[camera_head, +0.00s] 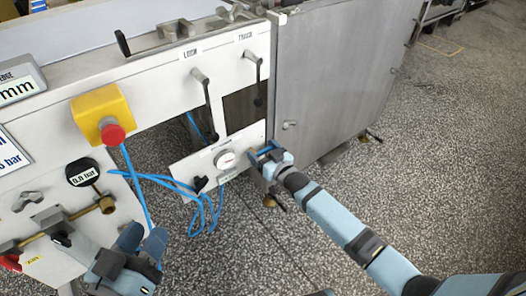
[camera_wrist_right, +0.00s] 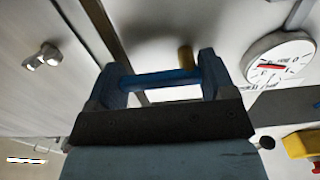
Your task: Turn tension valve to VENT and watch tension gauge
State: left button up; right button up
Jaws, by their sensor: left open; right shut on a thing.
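The tension gauge (camera_head: 226,159) is a small white dial on the low white panel. It also shows in the right wrist view (camera_wrist_right: 280,60), with a red needle; its scale is too small to read. My right gripper (camera_head: 264,157) is at the panel's right end, right of the gauge. In the right wrist view its fingers (camera_wrist_right: 162,78) are shut on a blue bar-like handle (camera_wrist_right: 158,77), apparently the tension valve's. A brass stub (camera_wrist_right: 186,56) shows behind the handle. The VENT marking is not readable. My left gripper (camera_head: 143,243) is open and empty at lower left.
A yellow box with a red button (camera_head: 113,133), a round black display (camera_head: 83,173) and brass piping (camera_head: 60,226) are on the left. Blue hose (camera_head: 205,213) loops below the panel. Two levers (camera_head: 205,92) hang above. A steel cabinet (camera_head: 335,80) stands right; speckled floor is open beyond.

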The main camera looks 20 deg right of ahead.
jog(key=shift+f+m+p, duration=0.15)
jog(key=shift+m+p, duration=0.65)
jog(key=shift+m, duration=0.4)
jog(key=m, duration=0.1)
jog(key=m+p, duration=0.1)
jog(key=shift+f+m, duration=0.3)
jog(key=shift+f, duration=0.05)
jog(key=m, duration=0.2)
jog(key=shift+s+a+f+m, duration=0.1)
jog(key=shift+a+f+m, duration=0.1)
jog(key=shift+f+m, duration=0.1)
pick_arm(q)
jog(key=shift+a+r+t+b, duration=0.1)
jog(key=shift+r+t+b, duration=0.2)
jog(key=shift+r+b, duration=0.5)
pick_arm(e)
jog(key=shift+s+a+f+m, duration=0.1)
jog(key=shift+a+f+m, duration=0.15)
jog(key=shift+m, duration=1.5)
jog(key=shift+s+a+f+m, duration=0.2)
jog(key=shift+a+m, duration=0.2)
jog(key=shift+m, duration=1.3)
jog(key=shift+s+a+f+m, duration=0.1)
jog(key=shift+a+f+m, duration=0.15)
jog(key=shift+m, duration=1.5)
pick_arm(q)
jog(key=shift+f, duration=0.25)
pick_arm(e)
jog(key=shift+r, duration=0.1)
